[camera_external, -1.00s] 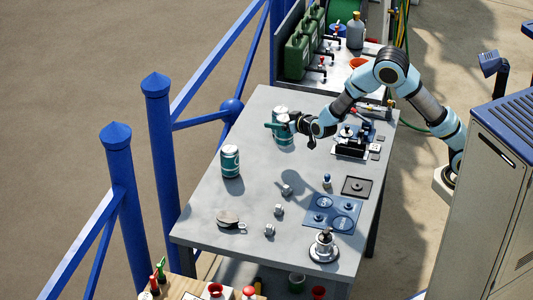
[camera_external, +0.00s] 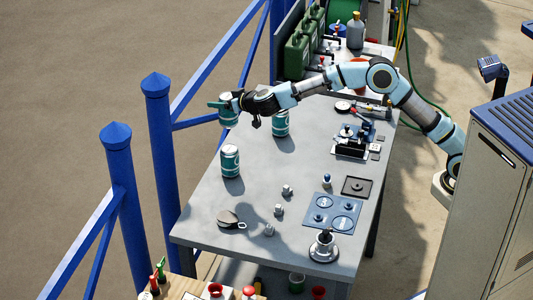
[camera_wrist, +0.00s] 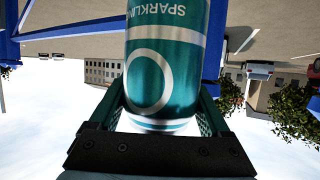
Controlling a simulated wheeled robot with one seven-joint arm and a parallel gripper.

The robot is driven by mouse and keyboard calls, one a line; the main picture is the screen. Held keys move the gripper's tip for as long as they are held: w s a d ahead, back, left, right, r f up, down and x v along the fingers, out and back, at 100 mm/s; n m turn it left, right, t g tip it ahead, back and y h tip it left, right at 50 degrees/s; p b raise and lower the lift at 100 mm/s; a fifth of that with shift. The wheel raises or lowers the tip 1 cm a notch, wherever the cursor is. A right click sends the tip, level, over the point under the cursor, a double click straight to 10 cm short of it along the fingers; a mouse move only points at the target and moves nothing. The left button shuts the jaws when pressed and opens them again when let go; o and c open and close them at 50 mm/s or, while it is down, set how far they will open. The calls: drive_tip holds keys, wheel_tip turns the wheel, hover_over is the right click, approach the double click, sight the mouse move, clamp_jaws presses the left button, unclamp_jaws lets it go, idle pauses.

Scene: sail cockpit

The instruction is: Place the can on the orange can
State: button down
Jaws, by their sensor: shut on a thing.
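My gripper (camera_external: 224,106) is shut on a teal and silver can (camera_external: 229,119), held up at the far left beyond the table's left edge as the picture shows it. In the wrist view the held can (camera_wrist: 166,65) sits between the two fingers (camera_wrist: 163,100), its lettering upside down. A second teal can (camera_external: 230,161) stands upright on the table (camera_external: 200,222) at the left. A third teal can (camera_external: 280,124) stands farther back, partly under my forearm. No can looks orange in these views.
Small metal parts (camera_external: 279,210), a blue plate (camera_external: 333,212) and a black device (camera_external: 351,143) lie on the table's front and right. Blue railing posts (camera_external: 160,150) rise at the left. Green canisters (camera_external: 297,56) stand at the back. The table around the second can is clear.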

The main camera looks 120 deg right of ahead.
drive_tip(key=shift+w+f, duration=0.1)
drive_tip(key=shift+f, duration=4.65)
unclamp_jaws()
drive_tip(key=shift+f, duration=0.2)
